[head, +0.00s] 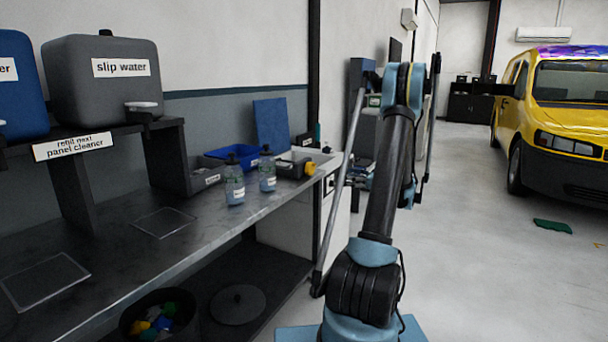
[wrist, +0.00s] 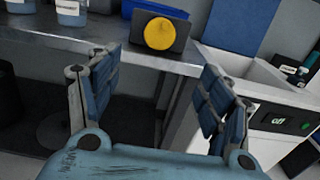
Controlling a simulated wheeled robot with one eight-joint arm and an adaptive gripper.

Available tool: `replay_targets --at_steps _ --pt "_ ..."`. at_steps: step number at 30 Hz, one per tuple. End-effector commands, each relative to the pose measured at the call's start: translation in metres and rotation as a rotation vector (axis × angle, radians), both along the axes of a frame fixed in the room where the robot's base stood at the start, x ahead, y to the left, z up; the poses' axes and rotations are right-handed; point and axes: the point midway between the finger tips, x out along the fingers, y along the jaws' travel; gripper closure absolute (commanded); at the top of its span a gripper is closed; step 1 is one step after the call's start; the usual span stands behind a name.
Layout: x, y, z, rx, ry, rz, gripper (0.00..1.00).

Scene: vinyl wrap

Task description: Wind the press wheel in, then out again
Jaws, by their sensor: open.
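A round yellow wheel (wrist: 159,33) sits on the front of a dark grey block (wrist: 184,36) at the bench edge in the wrist view. It looks like the press wheel. In the head view the yellow wheel (head: 310,168) shows at the far end of the bench, left of my arm. My gripper (wrist: 160,77) is open and empty in the wrist view, its two blue-padded fingers spread wide. The wheel appears beyond the fingertips, between them in the picture and apart from them. My gripper is not clearly visible in the head view.
Labelled bottles (head: 235,180) and a blue bin (head: 235,157) stand on the bench (head: 190,222) near the block. A yellow van (head: 565,110) stands right; the floor between is mostly clear.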

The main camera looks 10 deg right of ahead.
Motion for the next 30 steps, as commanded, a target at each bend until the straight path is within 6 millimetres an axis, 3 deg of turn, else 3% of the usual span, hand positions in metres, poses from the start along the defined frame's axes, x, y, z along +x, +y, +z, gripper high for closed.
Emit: replay_targets --at_steps 30 --pt "0.092 0.127 0.0 0.0 0.0 0.001 0.28"
